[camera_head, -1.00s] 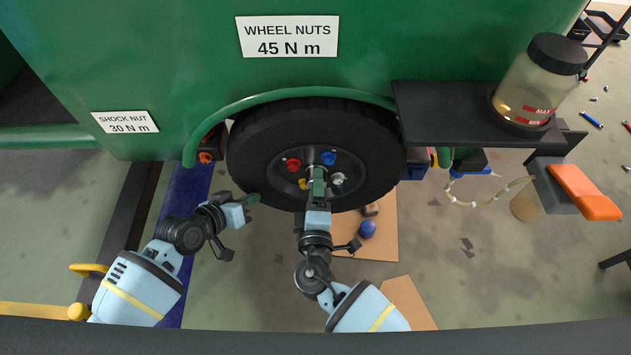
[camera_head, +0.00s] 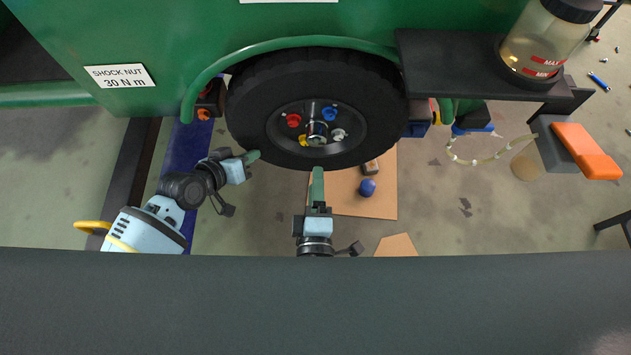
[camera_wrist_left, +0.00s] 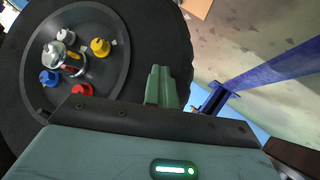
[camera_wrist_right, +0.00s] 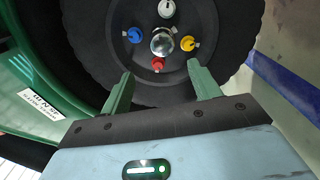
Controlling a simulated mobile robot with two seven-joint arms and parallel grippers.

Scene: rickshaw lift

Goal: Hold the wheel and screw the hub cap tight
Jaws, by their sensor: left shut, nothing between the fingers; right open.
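The black wheel (camera_head: 245,120) sits under the green fender, with red, blue, yellow and white nuts around its hub. A shiny metal hub cap (camera_head: 317,132) sits at the wheel's centre; it also shows in the right wrist view (camera_wrist_right: 163,42) and, partly, in the left wrist view (camera_wrist_left: 55,50). My left gripper (camera_head: 254,156) is shut and empty at the tyre's lower left edge; I cannot tell if it touches. My right gripper (camera_head: 317,185) is below the wheel, apart from the hub cap. Its green fingers are spread with nothing between them in the right wrist view (camera_wrist_right: 158,90).
A dark shelf (camera_head: 450,60) holding a fluid jar (camera_head: 540,45) juts out right of the wheel. A blue post (camera_head: 195,140) stands left. Cardboard (camera_head: 350,203) with a blue ball (camera_head: 367,187) lies below. An orange-topped block (camera_head: 585,150) is at right.

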